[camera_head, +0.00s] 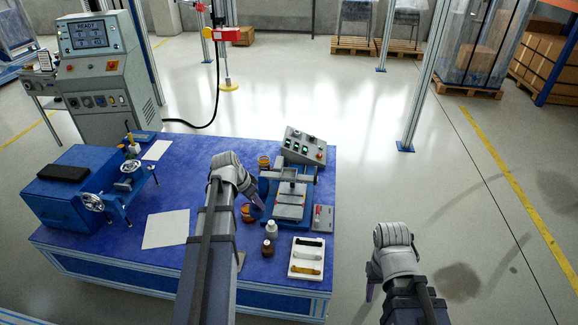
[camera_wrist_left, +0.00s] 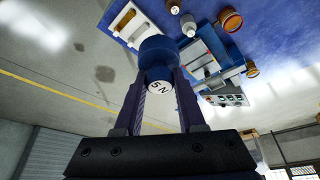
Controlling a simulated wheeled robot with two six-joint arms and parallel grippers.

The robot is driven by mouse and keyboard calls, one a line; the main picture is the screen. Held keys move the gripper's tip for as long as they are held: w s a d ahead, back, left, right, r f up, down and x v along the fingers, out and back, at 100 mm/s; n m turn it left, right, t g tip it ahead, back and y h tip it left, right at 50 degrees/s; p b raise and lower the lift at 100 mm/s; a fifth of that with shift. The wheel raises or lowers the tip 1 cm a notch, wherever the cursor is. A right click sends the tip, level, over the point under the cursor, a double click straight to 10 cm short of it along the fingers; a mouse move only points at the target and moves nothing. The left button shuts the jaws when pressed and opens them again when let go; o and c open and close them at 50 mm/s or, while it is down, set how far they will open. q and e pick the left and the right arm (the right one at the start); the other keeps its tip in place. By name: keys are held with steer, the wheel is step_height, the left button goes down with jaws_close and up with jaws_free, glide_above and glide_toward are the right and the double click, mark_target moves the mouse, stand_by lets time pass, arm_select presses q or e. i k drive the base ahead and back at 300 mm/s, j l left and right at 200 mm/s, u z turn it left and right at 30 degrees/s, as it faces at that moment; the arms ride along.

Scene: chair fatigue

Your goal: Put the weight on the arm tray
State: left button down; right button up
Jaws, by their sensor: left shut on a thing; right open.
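A blue cylindrical weight (camera_wrist_left: 158,50) with a white end marked "5 N" sits between the fingers of my left gripper (camera_wrist_left: 160,88), which is shut on it. The device has a blue base and a light flat plate, and also shows in the left wrist view (camera_wrist_left: 205,60). I cannot tell which part is the arm tray. My right gripper (camera_head: 371,284) is open, off the table's right side.
A brown bottle (camera_head: 268,248), a white bottle (camera_head: 271,229) and a white tray of strips (camera_head: 307,270) are near the table's front right. Orange containers (camera_head: 264,161) stand near the device. A grey control box (camera_head: 305,146) is behind it. White paper (camera_head: 166,229) lies left.

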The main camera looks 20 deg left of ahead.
mark_target(289, 175)
steer(key=i+l+z, duration=0.25)
steer(key=i+l, duration=0.2)
steer(key=i+l+z, duration=0.3)
steer(key=i+l, duration=0.15)
steer(key=i+l+z, duration=0.25)
steer(key=i, duration=0.4)
steer(key=i+u, duration=0.4)
steer(key=i, duration=0.15)
steer(key=i+l+u, duration=0.2)
steer(key=i+u, duration=0.25)
steer(key=i+j+u, duration=0.2)
steer(key=u, duration=0.25)
steer(key=i+u, duration=0.7)
steer(key=u, duration=0.15)
steer(key=i+l+u, duration=0.1)
steer(key=i+u, duration=0.2)
steer(key=u, duration=0.15)
